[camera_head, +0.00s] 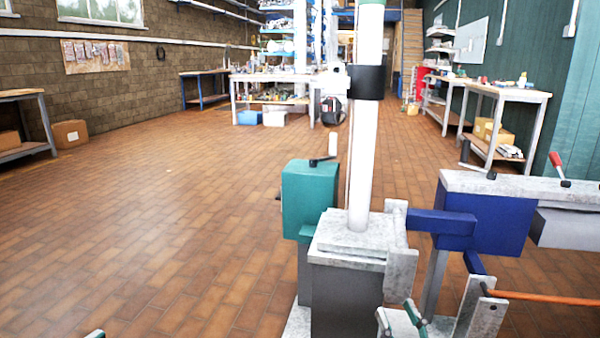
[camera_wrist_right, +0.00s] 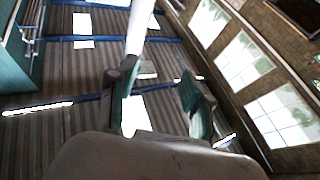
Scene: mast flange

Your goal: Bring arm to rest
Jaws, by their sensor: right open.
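My right gripper (camera_head: 396,312) shows at the bottom edge of the head view, low in front of the mast's grey base block (camera_head: 347,290). In the right wrist view its two green-tipped fingers (camera_wrist_right: 160,92) stand apart with nothing between them. The white mast (camera_head: 364,130) rises upright from the base and carries a black collar (camera_head: 366,82). The mast also shows in the wrist view (camera_wrist_right: 141,28), beyond the fingers. Only a small tip of what looks like my left gripper (camera_head: 95,334) shows at the bottom left; the rest is out of frame.
A teal box (camera_head: 308,200) adjoins the base on the left. A blue block (camera_head: 485,222) and grey beam (camera_head: 520,187) stand to the right, with an orange rod (camera_head: 550,298) below. The brick floor (camera_head: 140,240) at left is clear. Workbenches (camera_head: 270,80) stand farther back.

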